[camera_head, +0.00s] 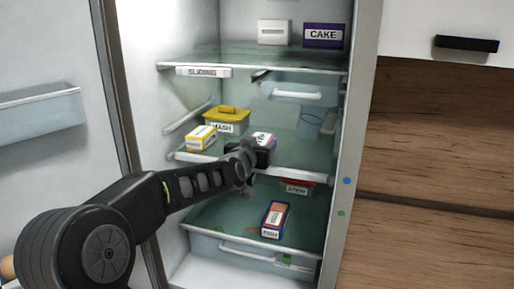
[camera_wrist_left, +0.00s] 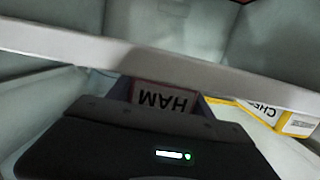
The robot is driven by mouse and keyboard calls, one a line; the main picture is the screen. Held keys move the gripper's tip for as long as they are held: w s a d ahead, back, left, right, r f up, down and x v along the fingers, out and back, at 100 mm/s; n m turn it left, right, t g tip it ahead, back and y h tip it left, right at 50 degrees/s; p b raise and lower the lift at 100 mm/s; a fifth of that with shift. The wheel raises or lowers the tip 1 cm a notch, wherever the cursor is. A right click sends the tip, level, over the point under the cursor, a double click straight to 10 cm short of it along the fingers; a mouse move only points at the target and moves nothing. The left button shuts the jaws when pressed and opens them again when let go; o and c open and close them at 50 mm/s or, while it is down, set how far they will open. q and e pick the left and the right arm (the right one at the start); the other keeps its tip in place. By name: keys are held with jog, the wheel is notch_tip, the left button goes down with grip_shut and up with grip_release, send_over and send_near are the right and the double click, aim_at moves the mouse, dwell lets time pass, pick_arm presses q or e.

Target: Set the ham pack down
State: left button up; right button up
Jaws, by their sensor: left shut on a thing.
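The ham pack (camera_head: 265,141), a dark box with a pale label side, is at the front of the middle fridge shelf (camera_head: 300,166), partly hidden behind my left gripper (camera_head: 252,155). The left wrist view shows its HAM label (camera_wrist_left: 165,97) upside down, just beyond the dark gripper body. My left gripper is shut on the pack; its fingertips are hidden. I cannot tell whether the pack touches the shelf. My right gripper is not in view.
A yellow-and-white pack (camera_head: 201,138) and a yellow-lidded tub (camera_head: 227,120) stand left of the ham pack. A red-lidded tub (camera_head: 297,187) and a blue-and-red box (camera_head: 275,219) are lower down. The open fridge door (camera_head: 50,60) is at left. A pale bar (camera_wrist_left: 160,65) crosses the wrist view.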

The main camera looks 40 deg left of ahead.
pick_arm(q)
jog(key=shift+f, duration=0.1)
jog(key=shift+w+d, duration=0.1)
jog(key=shift+d, duration=0.1)
jog(key=o, duration=1.1)
jog(key=shift+f, duration=0.15)
jog(key=o, duration=0.5)
jog(key=shift+a, duration=0.1)
jog(key=shift+r, duration=0.2)
jog(key=b+v, duration=0.4)
jog(key=v, duration=0.8)
